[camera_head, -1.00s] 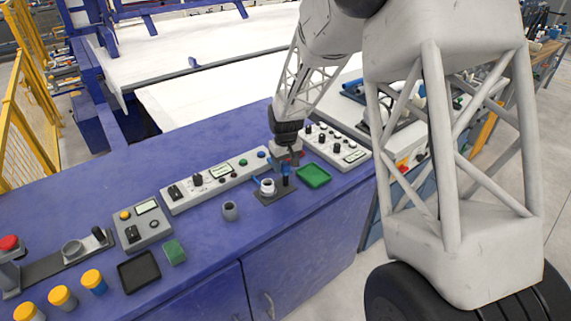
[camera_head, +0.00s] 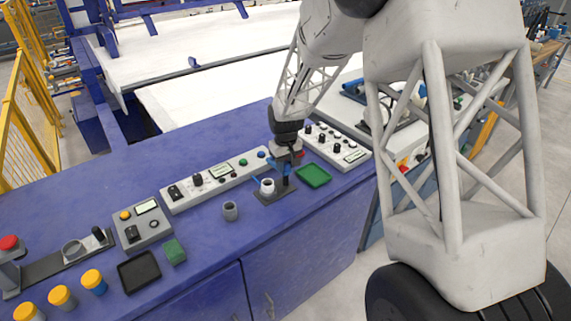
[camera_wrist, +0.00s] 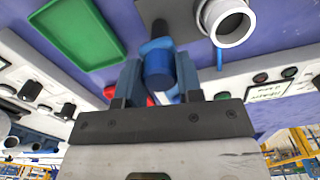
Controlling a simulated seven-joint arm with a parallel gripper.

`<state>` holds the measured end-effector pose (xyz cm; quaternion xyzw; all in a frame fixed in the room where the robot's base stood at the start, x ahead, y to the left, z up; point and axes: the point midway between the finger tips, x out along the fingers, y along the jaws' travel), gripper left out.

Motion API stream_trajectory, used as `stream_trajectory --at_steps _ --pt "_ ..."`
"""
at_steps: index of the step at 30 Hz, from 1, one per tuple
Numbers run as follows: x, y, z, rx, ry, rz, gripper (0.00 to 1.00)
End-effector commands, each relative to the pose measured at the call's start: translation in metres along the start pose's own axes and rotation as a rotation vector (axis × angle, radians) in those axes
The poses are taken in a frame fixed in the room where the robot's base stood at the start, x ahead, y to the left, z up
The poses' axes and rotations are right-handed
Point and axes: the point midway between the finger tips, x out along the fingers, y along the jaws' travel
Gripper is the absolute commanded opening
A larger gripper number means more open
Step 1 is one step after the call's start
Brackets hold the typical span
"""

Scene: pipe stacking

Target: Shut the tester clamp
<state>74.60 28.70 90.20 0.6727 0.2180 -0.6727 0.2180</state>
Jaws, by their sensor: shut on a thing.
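The tester is a dark base plate (camera_head: 262,199) on the blue bench, with a white ring-shaped pipe piece (camera_head: 267,187) upright on it. The piece also shows at the top of the wrist view (camera_wrist: 230,22), beside my gripper. My gripper (camera_head: 285,172) points down at the right side of the tester. In the wrist view, its blue fingers (camera_wrist: 158,78) are shut on the clamp handle (camera_wrist: 158,62), a blue cylinder with a dark part beyond it. The fingers partly hide the handle, and I cannot tell the clamp's exact angle.
A green tray (camera_head: 313,176) lies just right of the tester. A grey pipe piece (camera_head: 230,210) stands to its left. Control panels (camera_head: 214,178) run behind, with another panel (camera_head: 335,146) at right.

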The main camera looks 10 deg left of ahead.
Motion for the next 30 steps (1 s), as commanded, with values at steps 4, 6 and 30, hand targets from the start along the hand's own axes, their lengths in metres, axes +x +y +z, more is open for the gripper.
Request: stream_trajectory --at_steps 4,6,30 --pt "-0.0006 -0.0006 0.0002 -0.059 0.000 0.000 0.00" --pt "-0.0007 -0.0005 0.0000 -0.098 0.000 0.000 0.00" --pt "-0.0014 -0.0004 -0.0002 -0.812 0.002 0.001 0.00"
